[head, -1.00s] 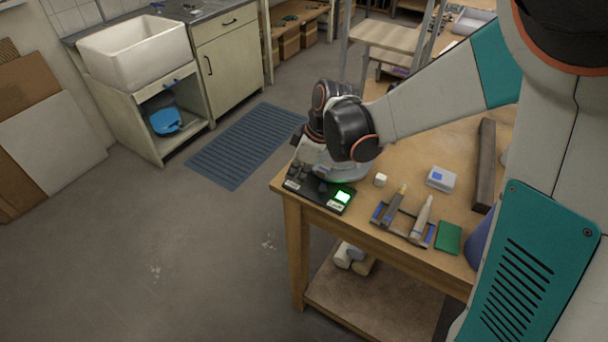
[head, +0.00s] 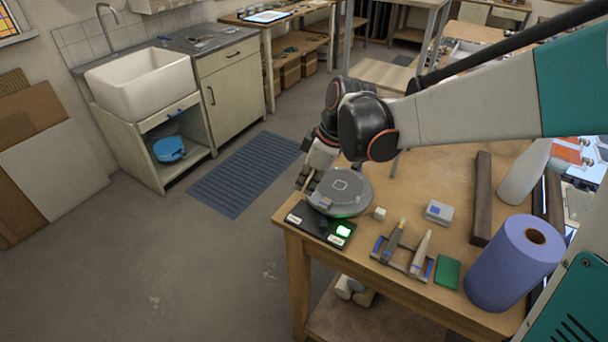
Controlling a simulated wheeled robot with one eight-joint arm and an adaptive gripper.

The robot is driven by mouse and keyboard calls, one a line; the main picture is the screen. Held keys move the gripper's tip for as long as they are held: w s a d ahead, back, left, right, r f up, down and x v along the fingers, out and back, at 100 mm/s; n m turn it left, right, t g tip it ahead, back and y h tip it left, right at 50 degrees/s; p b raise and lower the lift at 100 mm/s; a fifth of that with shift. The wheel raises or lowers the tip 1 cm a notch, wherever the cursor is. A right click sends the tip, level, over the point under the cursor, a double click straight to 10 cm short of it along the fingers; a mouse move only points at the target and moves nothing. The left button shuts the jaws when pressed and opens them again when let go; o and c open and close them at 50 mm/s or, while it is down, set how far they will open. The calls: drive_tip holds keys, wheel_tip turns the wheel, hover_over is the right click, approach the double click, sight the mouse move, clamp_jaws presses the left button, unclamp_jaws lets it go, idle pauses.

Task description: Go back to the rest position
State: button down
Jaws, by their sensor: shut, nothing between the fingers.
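My gripper (head: 306,184) is small in the head view, at the left end of the worktable, pointing down. Its fingers are shut and empty. It is beside the left edge of a round grey device (head: 341,188), above the black switch box (head: 318,222); whether it touches anything I cannot tell. The switch box has a lit green button (head: 343,231) on its right part. My arm reaches in from the upper right, over the table.
The wooden worktable (head: 440,180) holds a small white cube (head: 379,213), a rack with tools (head: 402,254), a white and blue box (head: 438,212), a green pad (head: 447,273), a dark bar (head: 481,200) and a blue paper roll (head: 512,262). The floor to the left is open.

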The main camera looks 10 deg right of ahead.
drive_tip(key=s+d+r+m+t+h+b, duration=0.1)
drive_tip(key=s+d+m+t+b, duration=0.1)
drive_tip(key=s+d+m, duration=0.4)
drive_tip(key=s+d+r+m+t+h+b, duration=0.2)
drive_tip(key=s+d+m, duration=0.5)
drive_tip(key=s, duration=0.5)
drive_tip(key=shift+d+t, duration=0.15)
drive_tip(key=shift+t, duration=0.75)
